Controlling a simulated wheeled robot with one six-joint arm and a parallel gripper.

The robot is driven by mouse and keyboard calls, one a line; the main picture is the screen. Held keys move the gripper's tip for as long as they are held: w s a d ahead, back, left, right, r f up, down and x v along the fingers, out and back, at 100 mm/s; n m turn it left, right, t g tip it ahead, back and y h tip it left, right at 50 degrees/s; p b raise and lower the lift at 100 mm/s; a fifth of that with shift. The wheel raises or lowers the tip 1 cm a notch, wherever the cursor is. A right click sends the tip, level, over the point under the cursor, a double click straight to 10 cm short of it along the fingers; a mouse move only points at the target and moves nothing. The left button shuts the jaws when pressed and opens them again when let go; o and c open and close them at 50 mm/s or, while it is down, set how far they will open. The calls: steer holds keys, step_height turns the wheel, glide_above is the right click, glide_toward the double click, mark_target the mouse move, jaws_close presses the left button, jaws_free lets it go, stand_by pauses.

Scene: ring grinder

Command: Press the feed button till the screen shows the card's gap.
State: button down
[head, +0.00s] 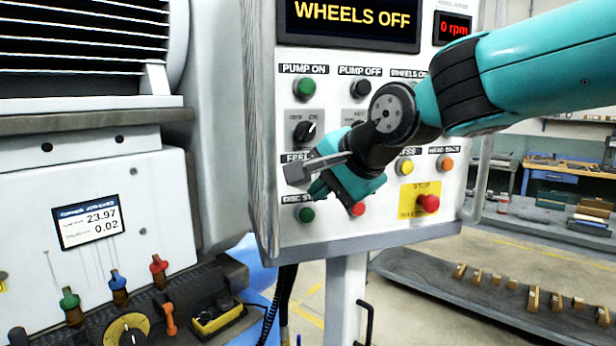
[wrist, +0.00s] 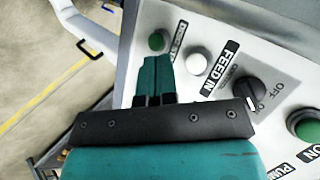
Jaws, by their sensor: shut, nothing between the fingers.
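The grey control panel (head: 262,130) faces me. Its label starting "FEE" (head: 296,157) is partly covered by my gripper (head: 318,188), which hides the button below it. In the wrist view the white button (wrist: 197,64) sits beside the "FEED IN" label (wrist: 220,68). My gripper (wrist: 156,60) is shut and empty, its fingertips just left of the white button; I cannot tell if they touch the panel. The small screen (head: 88,221) on the left machine reads 23.97 and 0.02. The large panel screen (head: 350,22) reads "WHEELS OFF". I cannot make out a card.
Near the gripper are a green button (head: 305,214), a red button (head: 358,209) and a dark selector knob (head: 305,131). A red stop button (head: 428,203) on yellow sits to the right. Coloured levers (head: 118,288) and a yellow dial (head: 127,329) stand at lower left.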

steer(key=s+d+f+n+g+b, duration=0.1)
steer(key=s+d+f+n, duration=0.3)
steer(key=s, duration=0.4)
steer(key=s+d+f+n+g+h+b, duration=0.1)
steer(key=s+d+f+n+g+b, duration=0.1)
steer(key=s+d+f+n, duration=0.3)
steer(key=s+d+f+n+g+h+b, duration=0.1)
steer(key=s+d+f+n+g, duration=0.3)
steer(key=s+f, duration=0.4)
steer(key=s+d+n, duration=0.1)
steer(key=s, duration=0.4)
steer(key=shift+d+b, duration=0.35)
steer(key=shift+a, duration=0.1)
